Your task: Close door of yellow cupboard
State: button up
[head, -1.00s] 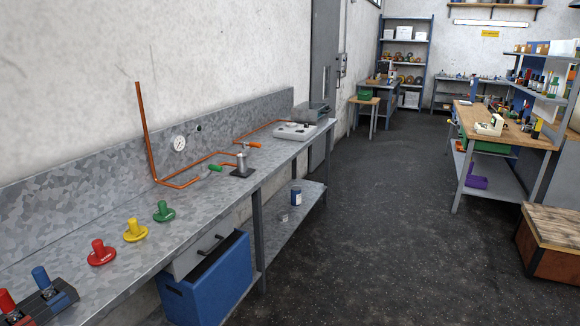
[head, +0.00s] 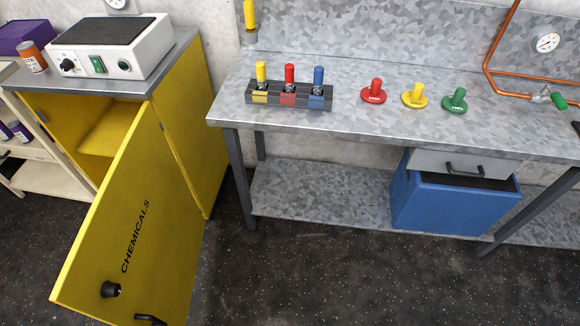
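The yellow cupboard (head: 192,120) stands at the left in the head view, under a grey top. Its door (head: 140,210) is swung wide open toward me, hinged on the cupboard's right side. The door carries the word CHEMICALS, a black round knob (head: 110,289) and a dark handle (head: 150,319) at the picture's lower edge. Part of the inside shows, with a yellow shelf (head: 108,132); the lower inside is hidden behind the door. My gripper is not in view.
A white hotplate device (head: 118,52) and an orange can (head: 33,57) stand on the cupboard. A metal workbench (head: 350,135) is to the right, with coloured valves and a blue bin (head: 450,205) under it. Dark floor (head: 310,275) is clear in front of the bench.

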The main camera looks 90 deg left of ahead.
aim_at(143, 230)
jog(key=u, duration=4.35)
jog(key=i, duration=1)
jog(key=z, duration=1.4)
jog(key=k, duration=1.05)
jog(key=u, duration=1.85)
